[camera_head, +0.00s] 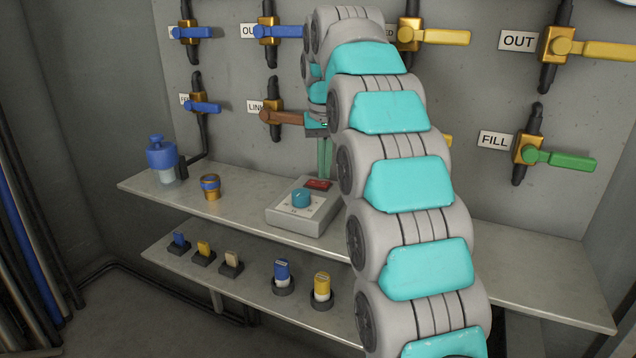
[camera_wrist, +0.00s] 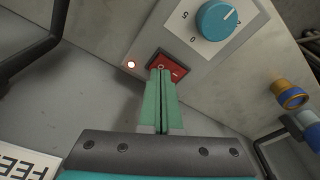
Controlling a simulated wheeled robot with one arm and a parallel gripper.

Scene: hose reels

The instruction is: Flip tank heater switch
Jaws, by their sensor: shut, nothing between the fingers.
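The heater control box (camera_head: 275,217) sits on the upper shelf, with a teal knob (camera_head: 301,197) and a red rocker switch (camera_head: 318,184) on top. In the wrist view the red switch (camera_wrist: 178,70) has a small lit lamp (camera_wrist: 131,64) beside it, and the teal knob (camera_wrist: 216,20) is on a white dial plate. My gripper (camera_wrist: 161,72) has its green fingers shut together and empty. Their tips overlap the near edge of the red switch; whether they touch it I cannot tell. In the head view my gripper (camera_head: 324,172) points down just behind the switch.
The upper shelf (camera_head: 250,225) also holds a blue-capped bottle (camera_head: 161,153) and a brass fitting (camera_head: 210,186). Several small plugs stand on the lower shelf (camera_head: 190,270). Valve handles stick out from the wall, including a brown one (camera_head: 283,117) close to my wrist and a green one (camera_head: 560,159).

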